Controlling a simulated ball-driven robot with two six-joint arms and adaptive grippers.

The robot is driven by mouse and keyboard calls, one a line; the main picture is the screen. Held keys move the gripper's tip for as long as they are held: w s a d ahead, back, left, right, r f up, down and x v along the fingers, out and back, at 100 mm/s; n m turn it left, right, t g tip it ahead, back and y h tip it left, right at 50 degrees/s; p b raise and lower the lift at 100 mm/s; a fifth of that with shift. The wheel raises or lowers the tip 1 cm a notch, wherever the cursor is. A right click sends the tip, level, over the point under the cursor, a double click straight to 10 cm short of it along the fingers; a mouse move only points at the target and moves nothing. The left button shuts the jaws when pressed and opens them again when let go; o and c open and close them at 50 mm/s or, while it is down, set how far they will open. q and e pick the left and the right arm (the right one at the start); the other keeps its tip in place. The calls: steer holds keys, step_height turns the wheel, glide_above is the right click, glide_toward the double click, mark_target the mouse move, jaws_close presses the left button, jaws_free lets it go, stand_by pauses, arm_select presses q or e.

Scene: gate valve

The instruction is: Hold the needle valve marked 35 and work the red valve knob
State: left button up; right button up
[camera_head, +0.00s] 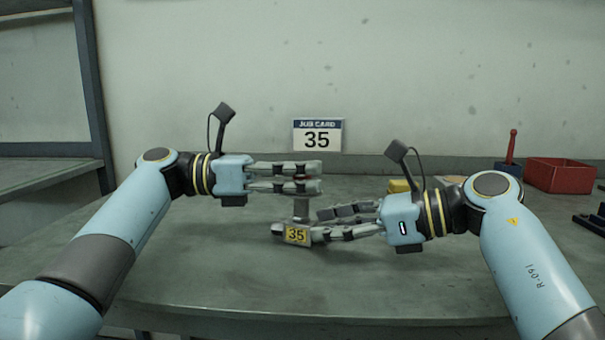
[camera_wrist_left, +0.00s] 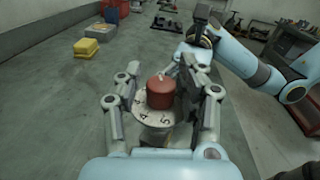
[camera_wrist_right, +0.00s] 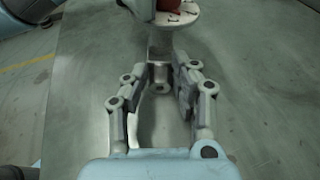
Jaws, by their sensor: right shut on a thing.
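The needle valve has a grey stem (camera_head: 302,210) and a yellow tag (camera_head: 297,235) marked 35. Its red knob (camera_wrist_left: 160,93) sits above a pale round dial (camera_wrist_left: 153,117) with black marks. My left gripper (camera_head: 312,177) is open, with one finger on each side of the knob; in the left wrist view a gap shows at the left finger. My right gripper (camera_head: 295,222) is shut on the valve body, low down. In the right wrist view the body (camera_wrist_right: 159,75) stands between its fingers, under the dial (camera_wrist_right: 178,18). Fingers hide part of the knob in the head view.
A job card (camera_head: 318,135) reading 35 stands at the back wall. A yellow block (camera_wrist_left: 86,47) lies behind my right arm. A red bin (camera_head: 559,175) and a red-handled tool (camera_head: 512,148) stand at the back right. The table's left side is clear.

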arm_select(q)
jaws_close()
steer(key=shift+f+n+t+y, duration=0.15)
steer(key=shift+n+t+y, duration=0.15)
steer(key=shift+n+t, duration=0.5)
steer(key=n+t, duration=0.1)
steer(key=t, duration=0.1)
steer(key=shift+t+y, duration=0.3)
steer(key=shift+y, duration=0.1)
steer(key=shift+n+t+y, duration=1.3)
steer(key=shift+n+t, duration=0.2)
steer(key=shift+t, duration=0.6)
steer(key=shift+o, duration=1.8)
jaws_free()
